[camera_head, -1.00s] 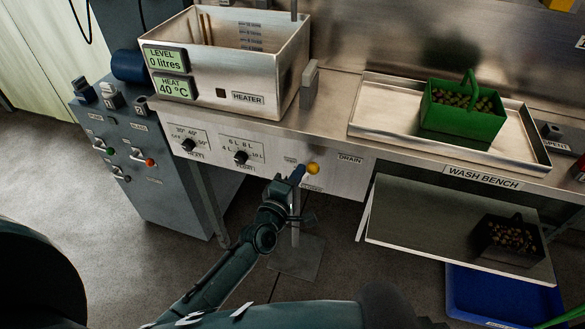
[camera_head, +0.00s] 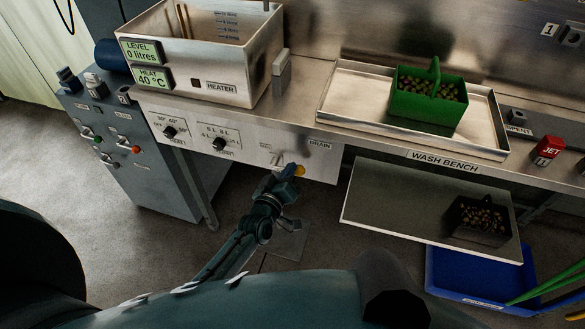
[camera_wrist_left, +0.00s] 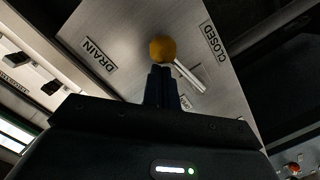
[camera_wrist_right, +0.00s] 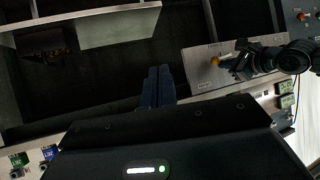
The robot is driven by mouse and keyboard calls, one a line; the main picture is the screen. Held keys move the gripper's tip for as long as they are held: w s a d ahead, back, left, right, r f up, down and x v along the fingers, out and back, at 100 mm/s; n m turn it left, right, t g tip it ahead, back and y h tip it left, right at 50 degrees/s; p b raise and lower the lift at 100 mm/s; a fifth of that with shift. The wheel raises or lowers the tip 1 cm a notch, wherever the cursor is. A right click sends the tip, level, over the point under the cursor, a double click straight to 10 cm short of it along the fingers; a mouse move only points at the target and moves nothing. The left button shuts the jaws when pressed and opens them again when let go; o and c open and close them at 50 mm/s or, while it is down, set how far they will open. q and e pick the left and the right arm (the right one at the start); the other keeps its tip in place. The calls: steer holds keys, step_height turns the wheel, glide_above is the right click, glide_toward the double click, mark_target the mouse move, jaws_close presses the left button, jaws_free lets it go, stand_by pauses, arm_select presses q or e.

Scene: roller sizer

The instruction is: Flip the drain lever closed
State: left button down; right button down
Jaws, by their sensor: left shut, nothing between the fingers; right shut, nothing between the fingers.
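The drain lever has a yellow ball knob (camera_head: 298,170) on the front panel below the DRAIN label. In the left wrist view the knob (camera_wrist_left: 162,49) sits on a bare metal rod (camera_wrist_left: 190,76), with the CLOSED label (camera_wrist_left: 215,43) to its right and the DRAIN label to its left. My left gripper (camera_head: 288,172) is shut and empty. Its fingertips (camera_wrist_left: 160,70) are right at the knob; whether they touch it I cannot tell. My right gripper (camera_wrist_right: 158,74) is shut and empty, well away from the panel; the knob (camera_wrist_right: 215,61) also shows in that view.
The heater tank (camera_head: 190,75) stands on the bench, reading 0 litres and 40 °C. A green basket (camera_head: 427,98) stands in a metal tray (camera_head: 335,110). A lower shelf (camera_head: 390,205) juts out to the right of the panel. A blue tray (camera_head: 455,285) lies below it.

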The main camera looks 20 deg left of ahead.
arm_select(q)
steer(key=shift+d+f, duration=0.15)
steer(key=shift+f, duration=0.35)
arm_select(e)
steer(key=shift+w+a+r, duration=0.1)
steer(key=shift+a+r, duration=0.1)
steer(key=shift+r, duration=0.15)
steer(key=shift+f, duration=0.15)
arm_select(q)
steer(key=shift+r, duration=0.1)
